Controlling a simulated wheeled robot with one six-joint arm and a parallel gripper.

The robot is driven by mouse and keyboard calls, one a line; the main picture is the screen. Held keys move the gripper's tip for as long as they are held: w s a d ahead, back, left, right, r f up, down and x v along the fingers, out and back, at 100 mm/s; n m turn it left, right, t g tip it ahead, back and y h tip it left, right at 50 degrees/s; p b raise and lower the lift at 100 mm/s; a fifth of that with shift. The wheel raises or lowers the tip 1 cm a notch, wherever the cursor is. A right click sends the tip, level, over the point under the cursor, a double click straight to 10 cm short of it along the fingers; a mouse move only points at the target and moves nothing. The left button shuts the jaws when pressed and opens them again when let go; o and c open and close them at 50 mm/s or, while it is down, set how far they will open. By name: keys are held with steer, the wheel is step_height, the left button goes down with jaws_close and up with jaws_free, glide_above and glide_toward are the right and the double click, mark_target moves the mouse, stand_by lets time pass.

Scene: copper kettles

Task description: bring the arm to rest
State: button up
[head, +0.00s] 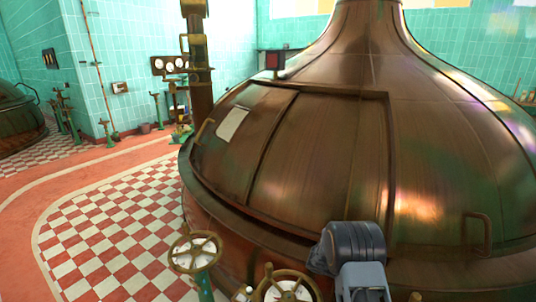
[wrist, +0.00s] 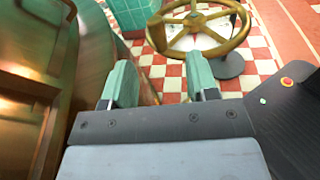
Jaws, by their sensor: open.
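My gripper (wrist: 161,82) shows in the wrist view with its two green-grey fingers apart and nothing between them. A brass handwheel (wrist: 236,37) with a pale centre stands just beyond the fingertips, apart from them as far as I can tell. My arm (head: 352,245) shows in the head view at the bottom, in front of the big copper kettle (head: 330,150). The gripper's fingers cannot be made out in the head view. The kettle's copper side (wrist: 25,75) also fills the left of the wrist view, close beside my gripper.
Two handwheels stand before the kettle: one at the left (head: 195,252), one at the bottom (head: 287,290), close to my arm. The red and white checkered floor (head: 100,235) is open at the left. A second kettle (head: 18,125) stands at the far left. Gauges (head: 170,65) hang behind.

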steer(key=s+a+r+m+t+y+p, duration=0.4)
steer(key=a+r+y+p, duration=0.1)
steer(key=r, duration=0.5)
steer(key=s+a+r+m+t+y+p, duration=0.3)
steer(key=a+r, duration=0.5)
steer(key=r, duration=0.3)
steer(key=s+a+r+m+t+y+p, duration=0.4)
steer(key=s+a+r+y+p, duration=0.2)
steer(key=r, duration=0.5)
steer(key=shift+s+a+m+t+y+p, duration=0.3)
steer(key=shift+s+a+t+y+p, duration=0.15)
steer(key=shift+p, duration=0.45)
steer(key=shift+w, duration=0.1)
